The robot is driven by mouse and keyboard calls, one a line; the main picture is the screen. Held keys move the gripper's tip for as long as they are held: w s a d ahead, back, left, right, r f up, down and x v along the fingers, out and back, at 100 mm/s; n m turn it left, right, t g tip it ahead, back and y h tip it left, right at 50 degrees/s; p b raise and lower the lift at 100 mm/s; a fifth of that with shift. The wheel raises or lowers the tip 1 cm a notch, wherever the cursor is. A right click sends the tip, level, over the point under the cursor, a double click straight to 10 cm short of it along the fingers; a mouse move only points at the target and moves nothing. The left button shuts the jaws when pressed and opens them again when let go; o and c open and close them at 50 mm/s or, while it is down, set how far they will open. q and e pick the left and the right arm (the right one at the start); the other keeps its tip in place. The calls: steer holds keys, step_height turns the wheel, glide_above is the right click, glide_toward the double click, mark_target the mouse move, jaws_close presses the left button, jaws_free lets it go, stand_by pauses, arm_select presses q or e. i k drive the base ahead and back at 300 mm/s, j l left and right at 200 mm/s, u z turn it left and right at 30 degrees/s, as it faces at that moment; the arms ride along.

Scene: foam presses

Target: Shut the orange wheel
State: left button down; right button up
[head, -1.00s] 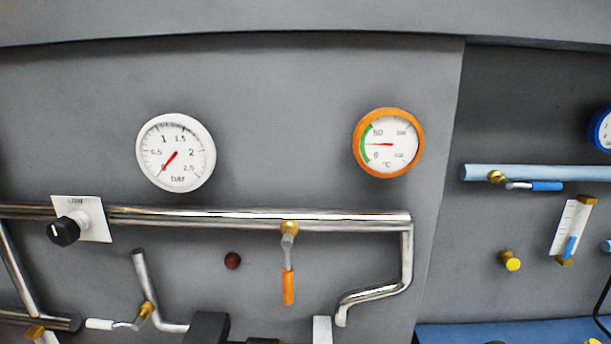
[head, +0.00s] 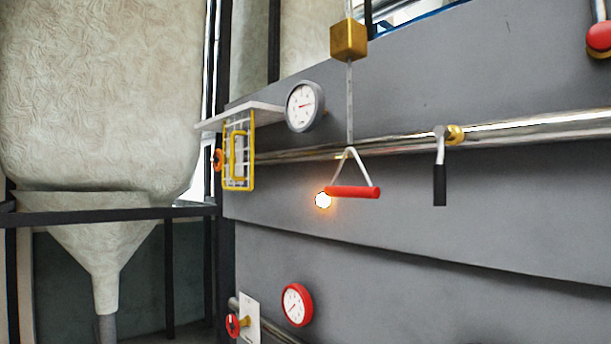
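A small orange wheel (head: 217,160) shows in the head view at the left end of the upper pipe, at the grey panel's left edge. It is seen nearly edge-on, just left of a yellow-framed wire guard (head: 238,152), and its details are too small to tell. Whether it is open or shut cannot be told. Neither of my grippers is in view.
A pull handle with a red grip (head: 353,192) hangs before the panel, near a glowing lamp (head: 323,200). A black-handled lever (head: 440,185) sits on the pipe (head: 540,132). A red wheel (head: 233,326) is lower left. A large pale hopper (head: 100,100) stands left.

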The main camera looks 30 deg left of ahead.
mark_target(216, 159)
steer(key=u, duration=1.4)
